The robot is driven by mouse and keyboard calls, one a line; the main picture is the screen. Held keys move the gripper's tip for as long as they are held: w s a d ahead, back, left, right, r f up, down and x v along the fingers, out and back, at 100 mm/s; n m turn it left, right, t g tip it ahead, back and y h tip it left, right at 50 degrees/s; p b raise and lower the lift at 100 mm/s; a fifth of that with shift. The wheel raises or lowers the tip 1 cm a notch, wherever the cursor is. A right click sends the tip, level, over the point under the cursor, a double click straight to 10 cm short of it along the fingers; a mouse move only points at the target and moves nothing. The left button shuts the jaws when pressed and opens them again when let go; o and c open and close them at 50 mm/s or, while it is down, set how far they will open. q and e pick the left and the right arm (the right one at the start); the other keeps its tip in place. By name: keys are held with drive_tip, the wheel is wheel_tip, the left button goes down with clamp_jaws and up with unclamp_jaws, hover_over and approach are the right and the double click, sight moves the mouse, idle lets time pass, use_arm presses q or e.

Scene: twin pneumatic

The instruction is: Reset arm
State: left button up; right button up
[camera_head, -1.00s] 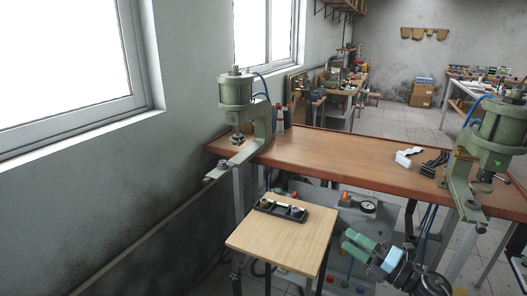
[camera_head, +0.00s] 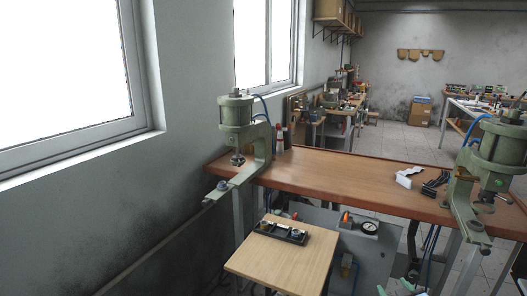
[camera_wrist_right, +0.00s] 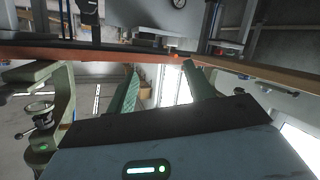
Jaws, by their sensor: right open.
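My right gripper (camera_head: 400,291) barely shows at the bottom edge of the head view, only its green fingertips. In the right wrist view its two green fingers (camera_wrist_right: 163,88) stand apart with nothing between them. My left gripper is not in view. A green pneumatic press (camera_head: 236,113) stands at the left end of the wooden workbench (camera_head: 335,180). A second green press (camera_head: 500,145) stands at its right end. A press also shows at the left of the right wrist view (camera_wrist_right: 62,105).
A small wooden table (camera_head: 285,265) stands in front of the bench with a black tray (camera_head: 280,232) of parts on it. White (camera_head: 406,176) and black (camera_head: 436,184) pieces lie near the right press. A gauge (camera_head: 369,227) sits below the bench. The bench middle is clear.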

drive_tip(key=s+a+f+g+y, duration=0.1)
drive_tip(key=s+a+f, duration=0.2)
drive_tip(key=s+f, duration=0.25)
drive_tip(key=s+a+f+g, duration=0.1)
drive_tip(key=s+a+f, duration=0.2)
drive_tip(key=s+f, duration=0.3)
drive_tip(key=s+a+f+g, duration=0.1)
drive_tip(key=s+a, duration=0.2)
drive_tip(key=s, duration=0.7)
drive_tip(key=s+a+f+g+y, duration=0.1)
drive_tip(key=s+a, duration=0.3)
drive_tip(key=s, duration=0.6)
drive_tip(key=s+a+f+m+g+y, duration=0.1)
drive_tip(key=s+a+f, duration=0.1)
drive_tip(key=s, duration=0.9)
drive_tip(key=shift+a+f+g, duration=0.35)
drive_tip(key=shift+a+g, duration=0.05)
drive_tip(key=shift+a, duration=0.3)
